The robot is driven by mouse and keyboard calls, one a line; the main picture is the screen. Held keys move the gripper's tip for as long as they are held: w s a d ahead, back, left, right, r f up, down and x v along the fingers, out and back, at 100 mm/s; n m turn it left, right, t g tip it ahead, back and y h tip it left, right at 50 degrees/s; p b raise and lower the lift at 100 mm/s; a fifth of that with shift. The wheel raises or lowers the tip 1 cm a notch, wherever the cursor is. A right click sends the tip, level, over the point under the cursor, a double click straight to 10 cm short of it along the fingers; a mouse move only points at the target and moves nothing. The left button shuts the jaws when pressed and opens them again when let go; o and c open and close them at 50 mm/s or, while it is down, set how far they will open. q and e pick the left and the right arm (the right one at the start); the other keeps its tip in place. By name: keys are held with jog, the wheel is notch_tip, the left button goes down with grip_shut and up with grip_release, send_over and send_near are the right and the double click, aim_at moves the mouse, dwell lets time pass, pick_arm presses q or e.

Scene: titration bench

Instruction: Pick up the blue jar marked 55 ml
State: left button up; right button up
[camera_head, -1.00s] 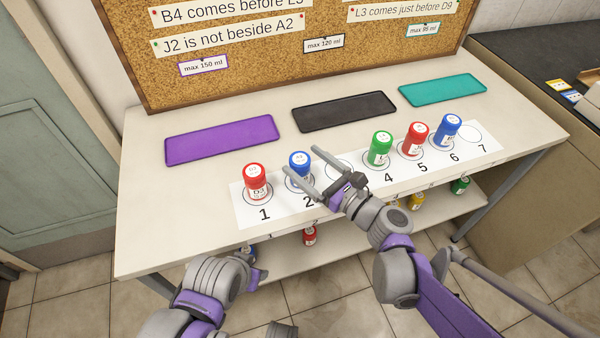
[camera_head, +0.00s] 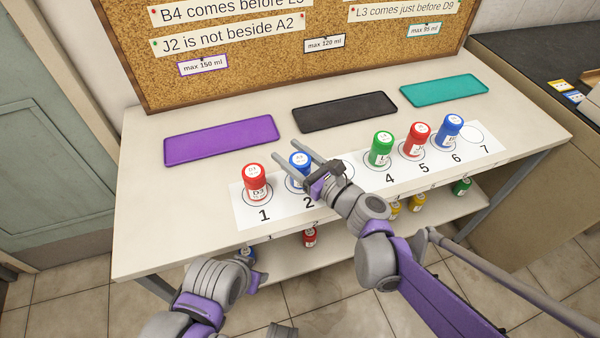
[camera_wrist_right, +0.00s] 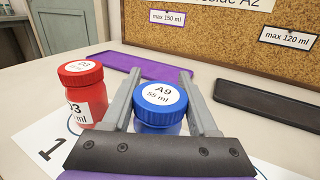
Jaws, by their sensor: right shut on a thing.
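The blue jar (camera_head: 299,162) stands upright at spot 2 on the numbered white strip. In the right wrist view the blue jar's lid (camera_wrist_right: 161,97) reads A9 and 55 ml. My right gripper (camera_head: 294,163) is shut on this jar, one finger on each side; in the wrist view its fingers (camera_wrist_right: 160,100) flank the lid. The jar's lower part is hidden behind the gripper. Another blue jar (camera_head: 449,130) stands at spot 6. My left gripper is not clearly visible; only my left arm shows at the lower left.
A red jar (camera_head: 255,183) stands close on the left at spot 1. A green jar (camera_head: 380,149) and a red jar (camera_head: 416,140) stand at spots 4 and 5. Purple (camera_head: 221,140), black (camera_head: 345,111) and teal (camera_head: 443,90) trays lie behind, empty. Spots 3 and 7 hold no jar.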

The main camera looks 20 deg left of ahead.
jog(key=c, duration=0.3)
